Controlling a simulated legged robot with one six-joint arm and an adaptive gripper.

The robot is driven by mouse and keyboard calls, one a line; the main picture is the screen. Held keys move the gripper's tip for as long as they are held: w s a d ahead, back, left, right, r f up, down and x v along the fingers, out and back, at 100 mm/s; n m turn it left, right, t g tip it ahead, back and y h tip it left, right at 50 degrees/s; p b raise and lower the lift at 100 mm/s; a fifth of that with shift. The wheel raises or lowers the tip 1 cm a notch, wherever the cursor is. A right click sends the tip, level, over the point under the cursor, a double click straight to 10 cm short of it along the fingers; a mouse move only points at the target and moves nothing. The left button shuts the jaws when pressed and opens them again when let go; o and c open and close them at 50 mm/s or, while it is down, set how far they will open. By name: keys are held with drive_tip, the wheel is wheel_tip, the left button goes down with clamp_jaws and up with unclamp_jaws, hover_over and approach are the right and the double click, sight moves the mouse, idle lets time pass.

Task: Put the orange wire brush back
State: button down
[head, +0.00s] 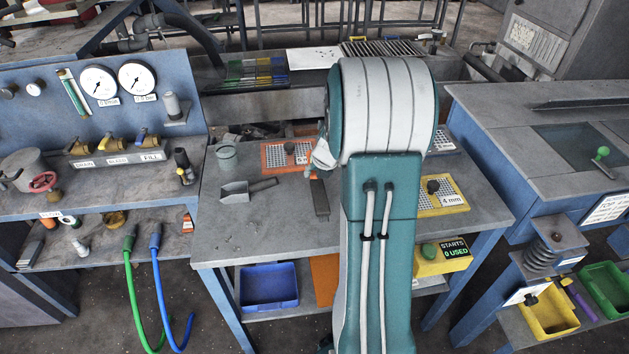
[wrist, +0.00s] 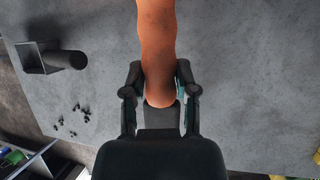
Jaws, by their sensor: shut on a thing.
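The orange wire brush shows in the wrist view as an orange handle (wrist: 156,50), running from between the fingertips up past the top edge. My gripper (wrist: 160,95) is shut on the rounded end of this handle, one finger on each side. The grey bench top (wrist: 240,90) lies behind it. In the head view my arm hides most of the gripper, and a small orange piece above a dark slab (head: 320,198) shows just left of my arm. I cannot tell whether the brush touches the bench.
A grey scoop (head: 236,192) lies on the bench to the left, with dark crumbs near it. An orange-framed screen (head: 272,156) lies behind and a yellow 4 mm screen (head: 452,205) to the right. A blue bin (head: 268,286) is below. The bench's front left is mostly clear.

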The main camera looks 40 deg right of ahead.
sight(313, 182)
wheel_tip(313, 182, down, 3)
drive_tip(key=shift+a+r, duration=0.15)
drive_tip(key=shift+w+a+f, duration=0.1)
drive_tip(key=shift+a+f, duration=0.1)
drive_tip(key=shift+a, duration=0.1)
drive_tip(key=shift+c, duration=2)
unclamp_jaws()
drive_tip(key=shift+d+f, duration=0.1)
drive_tip(key=shift+d, duration=0.2)
